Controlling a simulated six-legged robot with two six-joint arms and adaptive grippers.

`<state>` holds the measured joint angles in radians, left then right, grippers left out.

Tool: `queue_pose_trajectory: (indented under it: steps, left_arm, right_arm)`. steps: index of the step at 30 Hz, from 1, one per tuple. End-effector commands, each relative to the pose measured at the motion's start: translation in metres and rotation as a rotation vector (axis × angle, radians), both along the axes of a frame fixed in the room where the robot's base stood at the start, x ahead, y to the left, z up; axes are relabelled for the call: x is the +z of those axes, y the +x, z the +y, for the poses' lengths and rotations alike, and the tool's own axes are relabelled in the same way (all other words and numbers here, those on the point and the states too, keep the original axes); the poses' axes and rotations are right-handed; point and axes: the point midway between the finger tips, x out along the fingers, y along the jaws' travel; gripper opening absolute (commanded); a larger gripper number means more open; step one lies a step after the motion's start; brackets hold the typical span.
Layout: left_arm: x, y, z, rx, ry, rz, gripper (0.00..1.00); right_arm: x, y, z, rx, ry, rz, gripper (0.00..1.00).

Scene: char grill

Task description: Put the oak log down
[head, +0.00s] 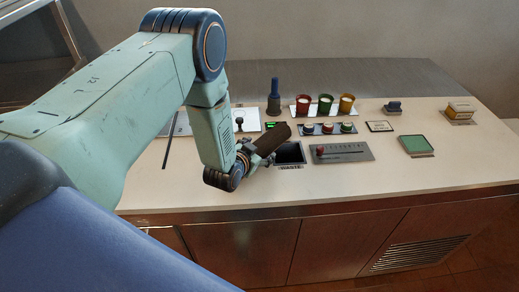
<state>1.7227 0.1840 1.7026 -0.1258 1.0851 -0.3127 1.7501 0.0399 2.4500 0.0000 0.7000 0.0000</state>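The oak log (273,138) looks like a short dark brown cylinder, tilted, with its far end pointing up and to the right. My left gripper (256,151) is shut on its near end. The fingers and the near end of the log partly hide each other. The log shows just left of and behind a dark square opening (290,152) marked WASTE in the counter. I cannot tell how high the log is above the counter (215,200). My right gripper is not in view.
Behind the log are a dark blue-handled tool (274,98), a tray with red, green and yellow cups (325,105), and a button panel (327,129). A grey slider panel (341,152) and a green pad (416,145) lie to the right. The counter's front strip is clear.

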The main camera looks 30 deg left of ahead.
Motion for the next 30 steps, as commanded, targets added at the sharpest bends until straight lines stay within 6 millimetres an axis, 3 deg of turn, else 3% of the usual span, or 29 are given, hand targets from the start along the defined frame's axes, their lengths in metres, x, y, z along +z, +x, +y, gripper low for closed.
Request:
queue_pose_trajectory:
  steps: [23, 30]
  left_arm:
    - [0.0011, 0.0009, -0.0001, 0.0, 0.001, -0.003, 0.03]
    - [0.006, 0.0013, 0.0002, 0.0, 0.0, -0.004, 0.01]
  right_arm:
    - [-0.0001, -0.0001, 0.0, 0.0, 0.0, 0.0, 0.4]
    - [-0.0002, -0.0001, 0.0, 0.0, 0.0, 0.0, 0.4]
